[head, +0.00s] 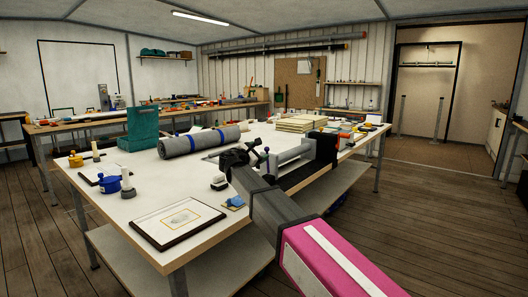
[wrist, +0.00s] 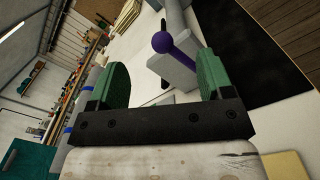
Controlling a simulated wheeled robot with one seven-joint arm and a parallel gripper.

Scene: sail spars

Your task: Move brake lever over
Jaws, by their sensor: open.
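The brake lever (wrist: 180,52) is purple with a round ball knob, on a grey fixture. It shows in the wrist view between my fingertips in the picture, and seems to lie beyond them, not gripped. In the head view the lever (head: 267,153) is small and blue-purple, just right of my gripper (head: 236,157). My gripper is open, with green finger pads well apart and nothing between them that I can see held. In the wrist view, my gripper (wrist: 163,78) points towards the lever's knob end. The lever's lower part is partly hidden by the right finger.
A grey roll (head: 200,140), a teal box (head: 137,143), stacked boards (head: 302,122) and a framed picture (head: 178,219) lie around. The table's front right edge is close.

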